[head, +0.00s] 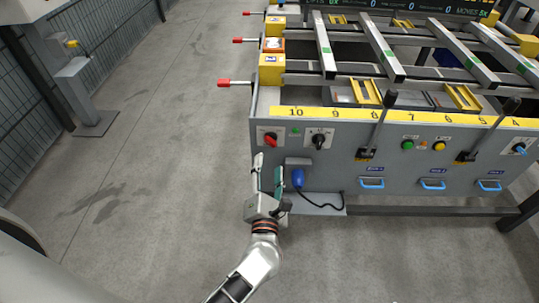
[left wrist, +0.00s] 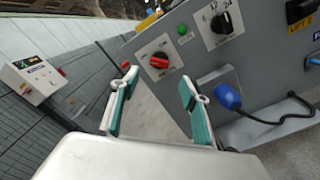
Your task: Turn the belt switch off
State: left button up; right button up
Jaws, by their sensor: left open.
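A red rotary knob (head: 270,139) on a pale square plate sits at the left end of the grey front panel. It also shows in the left wrist view (left wrist: 159,61), lying roughly crosswise in that picture; its lettering is too small to read. I take it for the belt switch. My left gripper (head: 267,170) is open and empty, just below and in front of the knob in the head view. In the left wrist view the knob appears beyond the gap between its teal-padded fingers (left wrist: 158,82), apart from them. My right gripper is not in view.
A black selector knob (head: 318,141) and a small green button (head: 295,132) sit right of the red knob. A blue plug (head: 298,178) with a black cable hangs below. Black levers (head: 380,118) stand farther right. Open floor lies left of the table.

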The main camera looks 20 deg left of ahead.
pick_arm(q)
jog(key=shift+v, duration=1.55)
jog(key=s+d+r+m+h+p, duration=0.3)
jog(key=s+m+h+p, duration=0.35)
jog(key=m, duration=1.25)
jog(key=s+a+f+m+g+p, duration=0.1)
jog(key=s+a+f+m+g, duration=0.2)
jog(key=s+f+m, duration=0.3)
jog(key=s+a+f+m+g+h+p, duration=0.1)
jog(key=s+a+f+m+g, duration=0.2)
jog(key=s+f+m, duration=0.3)
jog(key=s+a+m, duration=0.1)
jog(key=s+m, duration=0.2)
jog(key=shift+m+g, duration=0.3)
jog(key=shift+g, duration=0.1)
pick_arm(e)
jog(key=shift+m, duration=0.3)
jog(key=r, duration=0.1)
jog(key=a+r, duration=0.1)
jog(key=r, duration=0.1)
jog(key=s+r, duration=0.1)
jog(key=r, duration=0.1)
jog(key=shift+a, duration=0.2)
pick_arm(q)
jog(key=shift+f, duration=0.1)
